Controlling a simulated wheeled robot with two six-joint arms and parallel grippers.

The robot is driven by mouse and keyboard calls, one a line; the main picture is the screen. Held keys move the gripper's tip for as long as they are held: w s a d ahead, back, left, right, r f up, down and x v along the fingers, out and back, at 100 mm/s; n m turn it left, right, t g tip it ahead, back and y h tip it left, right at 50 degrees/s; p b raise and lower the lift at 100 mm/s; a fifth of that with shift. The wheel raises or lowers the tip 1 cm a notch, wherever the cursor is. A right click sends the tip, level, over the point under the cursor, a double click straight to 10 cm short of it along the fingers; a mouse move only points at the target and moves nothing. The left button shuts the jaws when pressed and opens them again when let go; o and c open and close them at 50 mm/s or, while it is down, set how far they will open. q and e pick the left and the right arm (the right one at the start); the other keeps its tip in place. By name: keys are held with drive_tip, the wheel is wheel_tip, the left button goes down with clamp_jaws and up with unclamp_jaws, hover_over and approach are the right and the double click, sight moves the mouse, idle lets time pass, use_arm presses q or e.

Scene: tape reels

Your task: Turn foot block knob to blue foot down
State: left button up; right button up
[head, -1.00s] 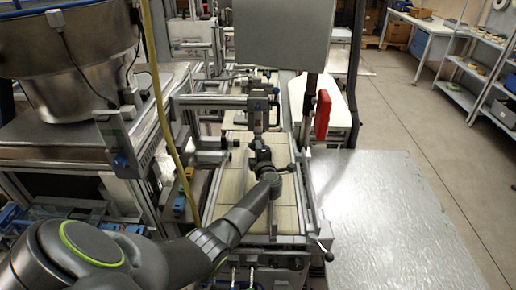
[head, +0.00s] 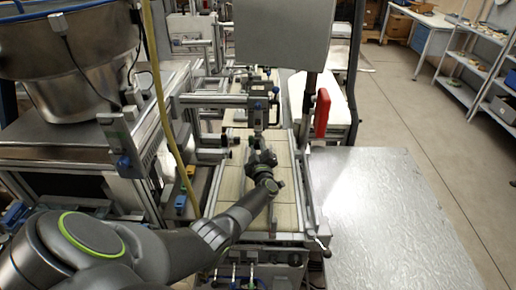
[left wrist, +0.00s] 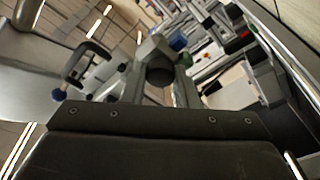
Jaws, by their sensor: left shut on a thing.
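My left gripper (head: 262,156) reaches in over the beige conveyor bed. It is shut at the front of a grey clamp-like foot block (head: 259,112) with a small blue part on top. The foot block knob (left wrist: 160,74) shows in the left wrist view as a dark round end just beyond the gripper's body. My fingers and wrist hide most of the knob in the head view, so which foot faces down cannot be told. My right gripper is not in view.
The conveyor bed (head: 230,185) has metal rails along both sides. A shiny metal table (head: 390,215) at the right is clear.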

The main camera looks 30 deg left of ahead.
sight(258, 123)
use_arm(q)
drive_tip(key=shift+f+m, duration=0.1)
drive_tip(key=shift+m, duration=0.4)
drive_tip(key=o, duration=1)
drive_tip(key=shift+r, duration=0.5)
wheel_tip(258, 123, up, 9)
drive_tip(key=shift+r+p, duration=0.1)
drive_tip(key=shift+p, duration=0.25)
drive_tip(key=shift+d, duration=0.1)
